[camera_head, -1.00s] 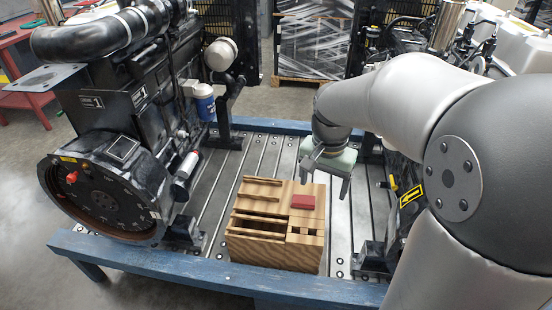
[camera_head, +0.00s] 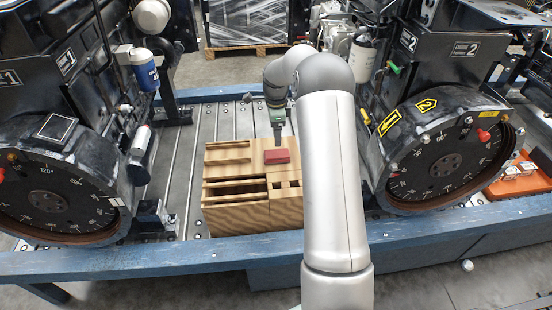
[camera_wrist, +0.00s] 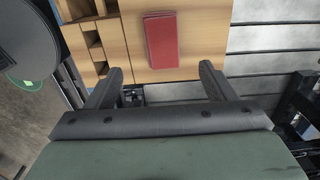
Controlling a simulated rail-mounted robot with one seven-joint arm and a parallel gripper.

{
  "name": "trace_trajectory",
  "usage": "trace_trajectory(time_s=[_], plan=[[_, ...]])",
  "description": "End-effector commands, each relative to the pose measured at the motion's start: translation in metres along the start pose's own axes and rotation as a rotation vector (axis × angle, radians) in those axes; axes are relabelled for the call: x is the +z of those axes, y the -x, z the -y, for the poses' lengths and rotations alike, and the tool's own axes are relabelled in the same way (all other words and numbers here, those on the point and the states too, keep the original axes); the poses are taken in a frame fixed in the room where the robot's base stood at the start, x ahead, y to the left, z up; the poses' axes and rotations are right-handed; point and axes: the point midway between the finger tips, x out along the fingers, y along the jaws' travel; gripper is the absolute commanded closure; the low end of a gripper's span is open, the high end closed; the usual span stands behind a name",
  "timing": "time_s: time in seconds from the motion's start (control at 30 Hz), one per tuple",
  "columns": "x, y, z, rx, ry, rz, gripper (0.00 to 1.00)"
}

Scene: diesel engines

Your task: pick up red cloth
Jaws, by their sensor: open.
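The red cloth (camera_head: 277,156) is a small folded red block lying flat on the right part of the wooden box's top (camera_head: 235,218). In the wrist view the red cloth (camera_wrist: 162,40) lies beyond my fingertips, between their lines, on bare wood. My gripper (camera_wrist: 164,72) is open, with its two dark fingers apart and nothing between them. In the head view my gripper (camera_head: 278,138) hangs just behind and above the cloth. Contact with the cloth does not show.
Open slots and small compartments in the box lie left of and in front of the cloth. Diesel engines stand on the left (camera_head: 62,165) and right (camera_head: 445,150). A blue frame (camera_head: 180,262) edges the slatted metal bed. An orange tray (camera_head: 520,180) lies at the right.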

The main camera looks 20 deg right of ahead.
Motion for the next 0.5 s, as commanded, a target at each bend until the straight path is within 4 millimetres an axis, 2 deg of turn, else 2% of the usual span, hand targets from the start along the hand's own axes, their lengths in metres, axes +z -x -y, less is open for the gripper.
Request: trace_trajectory(time_s=[0.03,0.2,0.5], plan=[[0.0,-0.014,-0.001,0.004,0.0,0.0,0.23],[0.0,-0.041,0.0,0.002,0.001,0.0,0.23],[-0.001,-0.06,0.001,0.001,0.001,0.0,0.23]])
